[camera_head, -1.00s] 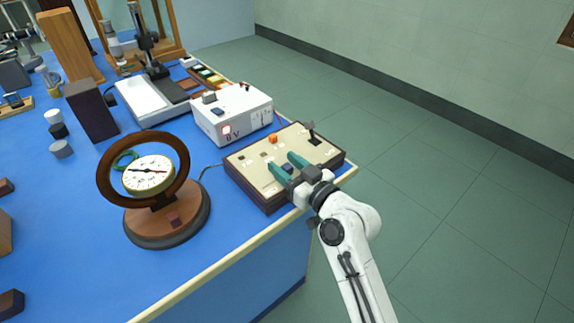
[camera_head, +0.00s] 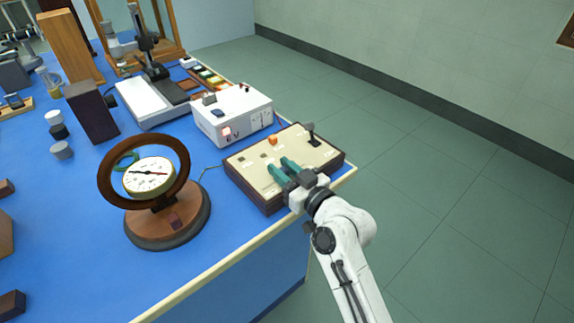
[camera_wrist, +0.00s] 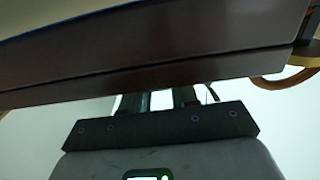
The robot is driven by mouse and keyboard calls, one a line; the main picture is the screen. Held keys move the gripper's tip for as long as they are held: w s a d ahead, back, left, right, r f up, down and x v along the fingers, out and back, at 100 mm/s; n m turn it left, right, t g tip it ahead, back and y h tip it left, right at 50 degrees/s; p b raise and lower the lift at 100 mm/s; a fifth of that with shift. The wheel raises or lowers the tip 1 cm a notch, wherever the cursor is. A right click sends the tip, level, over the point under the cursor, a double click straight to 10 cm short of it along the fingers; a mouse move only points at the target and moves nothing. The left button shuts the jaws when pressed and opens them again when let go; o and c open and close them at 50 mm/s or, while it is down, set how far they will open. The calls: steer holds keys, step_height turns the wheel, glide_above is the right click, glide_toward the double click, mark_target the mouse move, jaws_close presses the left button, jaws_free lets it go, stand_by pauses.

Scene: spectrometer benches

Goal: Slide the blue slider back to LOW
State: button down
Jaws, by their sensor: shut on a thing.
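The control box (camera_head: 250,178) has a cream top and dark wooden sides. It sits near the table's right corner. My gripper (camera_head: 277,163) reaches over the box's front edge with its two green fingers low over the panel. The fingers are close together, shut on the blue slider, which they hide. An orange slider (camera_head: 272,140) stands behind the fingertips. The panel's small labels are too small to read, so the LOW mark cannot be made out. In the wrist view, the box's dark side (camera_wrist: 150,65) covers the upper part and hides the fingertips.
A black lever (camera_head: 312,132) stands at the panel's right rear. A white meter box (camera_head: 233,117) is behind the panel. A round dial in a wooden ring (camera_head: 150,178) stands to the left. The table edge (camera_head: 235,252) runs in front, with open floor to the right.

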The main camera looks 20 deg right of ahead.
mark_target(264, 189)
steer(key=a, duration=0.1)
steer(key=s+a+p, duration=0.1)
steer(key=a, duration=0.1)
steer(key=a+p, duration=0.1)
steer(key=a, duration=0.1)
steer(key=shift+s+r, duration=0.1)
steer(key=shift+s, duration=0.25)
steer(key=shift+a, duration=0.1)
steer(key=c, duration=1)
jaws_free()
steer(key=shift+a, duration=0.15)
steer(key=shift+o, duration=0.2)
steer(key=b+v, duration=0.1)
steer(key=v, duration=1)
steer(key=shift+b, duration=0.35)
